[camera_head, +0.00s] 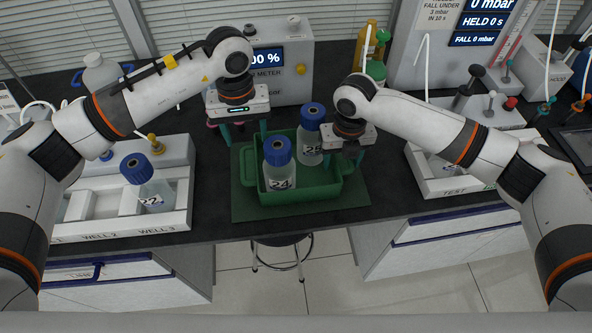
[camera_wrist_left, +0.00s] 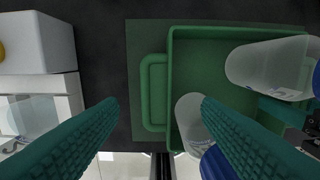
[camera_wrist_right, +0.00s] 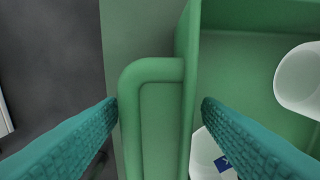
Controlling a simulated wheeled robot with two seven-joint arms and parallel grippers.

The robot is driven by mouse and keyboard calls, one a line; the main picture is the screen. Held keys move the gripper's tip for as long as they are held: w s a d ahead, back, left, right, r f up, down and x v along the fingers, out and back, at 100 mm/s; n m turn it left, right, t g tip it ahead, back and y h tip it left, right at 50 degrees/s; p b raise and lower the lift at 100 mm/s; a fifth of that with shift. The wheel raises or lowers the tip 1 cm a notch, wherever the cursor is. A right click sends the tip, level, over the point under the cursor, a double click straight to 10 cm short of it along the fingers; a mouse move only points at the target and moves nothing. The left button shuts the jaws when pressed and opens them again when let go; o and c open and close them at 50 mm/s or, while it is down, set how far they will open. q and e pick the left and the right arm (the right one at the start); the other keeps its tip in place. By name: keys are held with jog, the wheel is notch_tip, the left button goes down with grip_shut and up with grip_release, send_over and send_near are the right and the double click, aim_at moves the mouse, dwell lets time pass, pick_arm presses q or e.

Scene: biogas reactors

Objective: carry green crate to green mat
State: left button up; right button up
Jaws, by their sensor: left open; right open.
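The green crate (camera_head: 318,192) stands on the green mat (camera_head: 240,208) on the dark bench. It holds two clear bottles with blue caps, bottle 24 (camera_head: 279,178) in front and bottle 28 (camera_head: 312,143) behind. My left gripper (camera_head: 244,132) is open at the crate's left side; in the left wrist view the crate's left handle (camera_wrist_left: 153,90) shows between its fingers. My right gripper (camera_head: 344,158) is open at the crate's right end; in the right wrist view the crate's handle (camera_wrist_right: 150,70) lies between its fingers. Neither gripper visibly grips a handle.
A white rack (camera_head: 120,220) with wells and a blue-capped bottle (camera_head: 152,192) stands left. A white test station (camera_head: 445,180) stands right. A meter box (camera_head: 285,75) and yellow and green bottles (camera_head: 371,50) are behind. A stool (camera_head: 280,241) is below the bench edge.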

jog(key=shift+r, duration=0.15)
pick_arm(q)
notch_tip(320, 180, up, 2)
jog(key=shift+r, duration=0.2)
pick_arm(e)
notch_tip(320, 180, up, 12)
jog(key=shift+f, duration=0.2)
dwell(0.5)
